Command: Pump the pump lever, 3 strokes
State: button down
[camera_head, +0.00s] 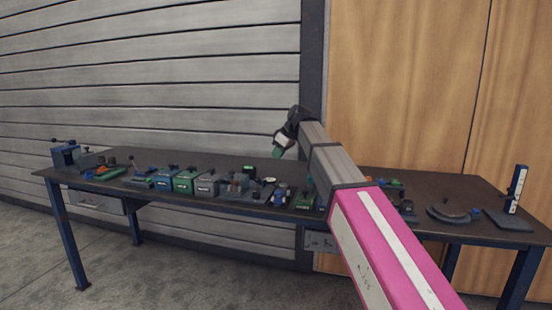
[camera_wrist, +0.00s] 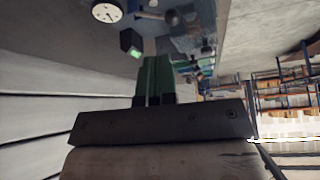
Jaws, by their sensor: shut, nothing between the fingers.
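My gripper (camera_head: 277,153) is held in the air above the back of the workbench, right of its middle. In the wrist view its green fingers (camera_wrist: 154,65) are together and empty. I cannot tell for certain which part is the pump lever. A thin upright rod (camera_head: 133,162) stands on a low device (camera_head: 140,181) at the left of the bench. In the wrist view a ball-ended grey part (camera_wrist: 172,17) shows beyond the fingers, apart from them. My arm hides part of the bench right of the middle.
A small box with a green light (camera_head: 249,171) stands near a round gauge (camera_head: 269,181). A tall blue post (camera_head: 517,188) stands at the right. The back strip is mostly clear.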

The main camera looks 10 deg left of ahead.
jog(key=shift+w, duration=0.1)
dwell(0.5)
jog(key=w+r+m+g, duration=0.1)
jog(key=w+g, duration=0.2)
jog(key=w, duration=0.3)
jog(key=shift+w+d+r, duration=0.2)
jog(key=shift+d+r, duration=0.05)
jog(key=shift+r, duration=0.1)
jog(key=shift+f, duration=0.15)
send_near(259, 180)
jog(key=w+a+f, duration=0.1)
jog(key=w+f, duration=0.2)
jog(key=w, duration=0.1)
jog(key=s+a+f, duration=0.1)
jog(key=a+f, duration=0.1)
jog(key=shift+s+f, duration=0.3)
jog(key=shift+s, duration=0.1)
jog(key=shift+s+a+f, duration=0.3)
jog(key=shift+a, duration=0.05)
